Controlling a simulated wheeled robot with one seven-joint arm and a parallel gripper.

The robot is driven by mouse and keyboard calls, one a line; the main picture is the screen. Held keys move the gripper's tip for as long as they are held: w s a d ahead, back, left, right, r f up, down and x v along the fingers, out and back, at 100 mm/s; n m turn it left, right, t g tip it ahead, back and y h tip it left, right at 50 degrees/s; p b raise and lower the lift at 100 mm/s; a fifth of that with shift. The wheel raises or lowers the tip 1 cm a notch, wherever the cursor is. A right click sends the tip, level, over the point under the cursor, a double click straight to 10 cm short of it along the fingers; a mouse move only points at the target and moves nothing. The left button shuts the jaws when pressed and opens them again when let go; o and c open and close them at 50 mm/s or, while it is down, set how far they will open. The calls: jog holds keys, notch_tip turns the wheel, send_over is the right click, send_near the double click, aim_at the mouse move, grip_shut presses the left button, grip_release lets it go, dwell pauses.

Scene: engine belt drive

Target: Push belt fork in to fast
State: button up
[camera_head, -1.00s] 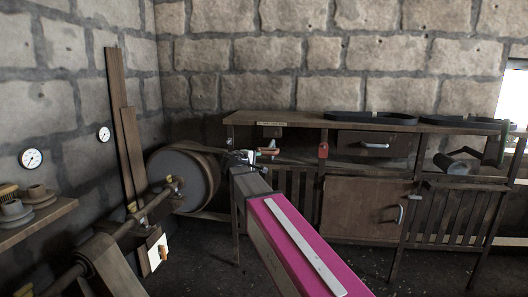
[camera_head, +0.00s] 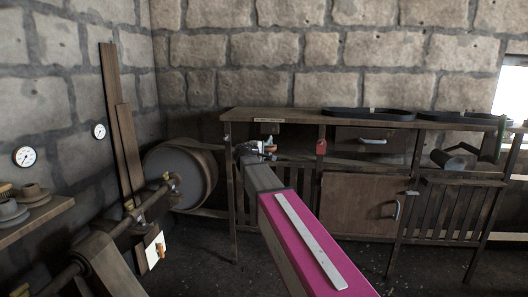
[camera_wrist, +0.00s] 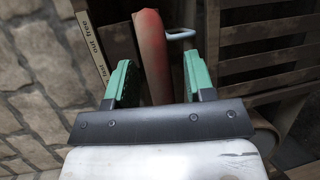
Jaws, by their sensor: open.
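The belt fork handle looks like a red, rounded bar (camera_wrist: 152,45) in the wrist view. It lies between the green fingers of my gripper (camera_wrist: 158,62), with gaps to both sides; I cannot tell whether either finger touches it. The jaws are open. A label strip (camera_wrist: 91,48) with small words, "out" and "free" among them, runs left of the handle. In the head view my gripper (camera_head: 268,148) is at the left end of the bench, below the label strip, and largely covers the handle. The fork's far end is hidden.
The wooden bench (camera_head: 270,112) carries black belts (camera_head: 368,114). A red tag (camera_head: 321,147) hangs right of my gripper. A large drum (camera_head: 178,178) with a shaft stands to the left. A pale metal loop handle (camera_wrist: 181,35) is close to the right finger.

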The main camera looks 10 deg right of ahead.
grip_shut()
jog(key=w+d, duration=0.3)
jog(key=w, duration=0.6)
jog(key=shift+w, duration=0.3)
grip_release()
jog(key=shift+d, duration=0.15)
